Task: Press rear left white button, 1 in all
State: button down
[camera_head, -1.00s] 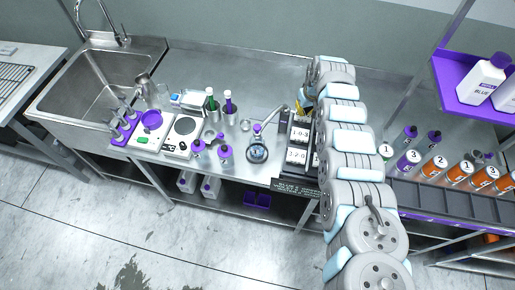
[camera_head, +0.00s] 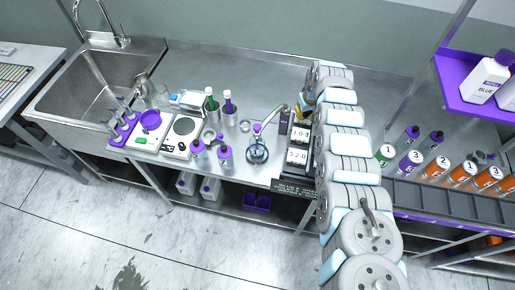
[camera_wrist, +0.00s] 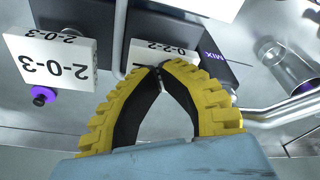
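A dark device with white number tiles stands on the steel bench, left of my arm. A rear white tile (camera_head: 299,134) and a front white tile (camera_head: 297,156) show in the head view; my arm hides the device's right side. In the wrist view, two number-marked white tiles show beyond my fingers, a left one (camera_wrist: 50,62) and a middle one (camera_wrist: 160,52). My gripper (camera_wrist: 156,70) has yellow-and-black fingers, shut at the tips with nothing between them. The tips overlap the middle tile's lower edge in view; I cannot tell if they touch it. No separate white button is clearly visible.
A dark box marked MIX (camera_wrist: 210,55) and a clear glass vessel (camera_wrist: 290,65) are right of my fingers. A curved metal pipe (camera_head: 277,113) and a round flask (camera_head: 257,153) stand left of the device. Numbered bottles (camera_head: 434,167) stand right of my arm.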

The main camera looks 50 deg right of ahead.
jog(key=shift+r+p, duration=2.15)
jog(key=shift+r, duration=0.1)
jog(key=shift+r+p, duration=0.8)
jog(key=shift+r, duration=0.15)
notch_tip(320, 180, up, 4)
jog(key=shift+r+p, duration=0.1)
jog(key=shift+p, duration=0.85)
